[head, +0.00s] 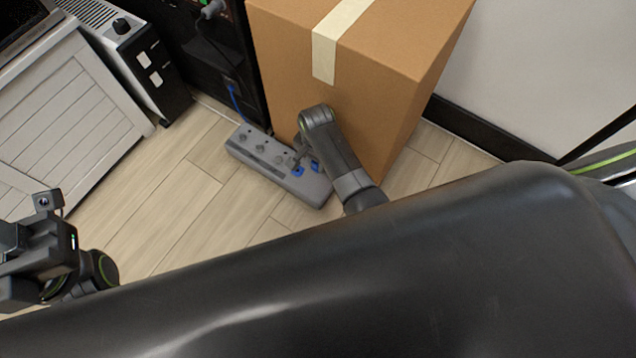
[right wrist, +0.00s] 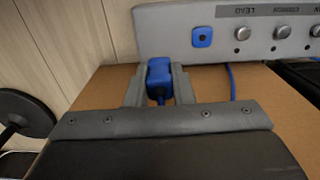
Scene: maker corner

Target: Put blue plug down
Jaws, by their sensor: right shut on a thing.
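The blue plug (right wrist: 159,72) is between the two fingers of my right gripper (right wrist: 160,88) in the right wrist view. The gripper is shut on it. In the head view my right gripper (head: 302,152) is low over the right end of a grey power strip (head: 258,150), which lies on the floor. The strip's blue socket (right wrist: 202,37) is empty and sits up and right of the plug in the right wrist view. I cannot tell whether plug and strip touch. My left gripper (head: 40,245) is at the lower left, far from the strip; its fingers are unclear.
A large cardboard box (head: 365,85) stands right beside the strip. A black cabinet (head: 225,60) is behind, with a blue cord (head: 236,103) running down towards the strip. A white slatted crate (head: 75,115) stands at left. The wood floor (head: 190,215) between is clear.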

